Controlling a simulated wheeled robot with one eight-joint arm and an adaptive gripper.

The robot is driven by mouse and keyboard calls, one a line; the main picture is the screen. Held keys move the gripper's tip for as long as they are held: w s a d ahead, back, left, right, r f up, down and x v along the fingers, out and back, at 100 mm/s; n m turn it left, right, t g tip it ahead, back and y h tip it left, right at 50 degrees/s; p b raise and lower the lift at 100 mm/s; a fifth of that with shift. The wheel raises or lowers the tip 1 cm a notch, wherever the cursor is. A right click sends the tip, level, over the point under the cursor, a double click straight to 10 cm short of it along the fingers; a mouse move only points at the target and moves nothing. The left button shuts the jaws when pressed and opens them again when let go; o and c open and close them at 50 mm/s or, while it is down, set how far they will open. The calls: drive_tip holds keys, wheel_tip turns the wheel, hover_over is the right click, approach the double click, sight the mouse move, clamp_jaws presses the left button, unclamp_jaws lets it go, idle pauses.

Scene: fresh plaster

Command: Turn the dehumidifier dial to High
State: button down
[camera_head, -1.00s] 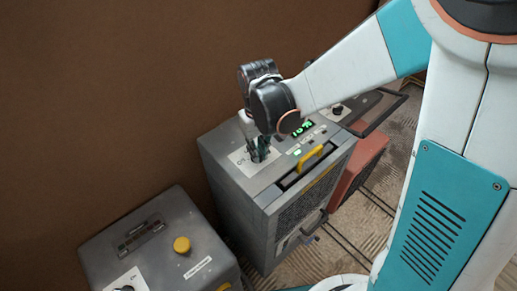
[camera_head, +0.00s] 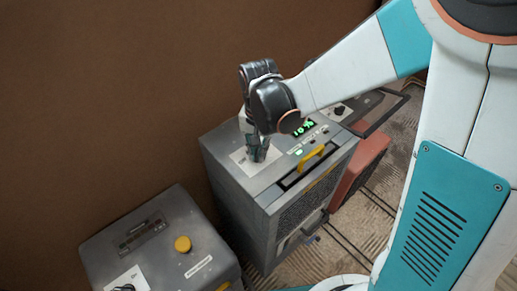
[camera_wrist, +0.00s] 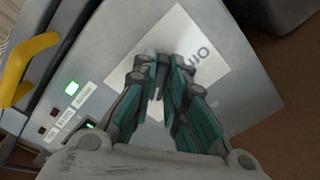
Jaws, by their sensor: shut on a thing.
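The grey dehumidifier (camera_head: 228,192) stands against the brown wall. A white label plate (camera_head: 240,158) lies on its top; in the wrist view the plate (camera_wrist: 215,35) carries a word that looks like "Off", turned in the picture. My gripper (camera_head: 257,158) points down onto this plate. In the wrist view its teal fingers (camera_wrist: 168,68) are closed around the dial at the plate's middle. The fingers hide most of the dial, so its pointer setting cannot be read. A small green light (camera_wrist: 72,88) is lit among small labels.
A yellow handle (camera_head: 311,158) and a lit green display (camera_head: 303,129) are on the dehumidifier's top. A red unit (camera_head: 367,160) stands behind at right.

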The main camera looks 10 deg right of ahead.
drive_tip(key=shift+m, duration=0.3)
drive_tip(key=c, duration=1.6)
unclamp_jaws()
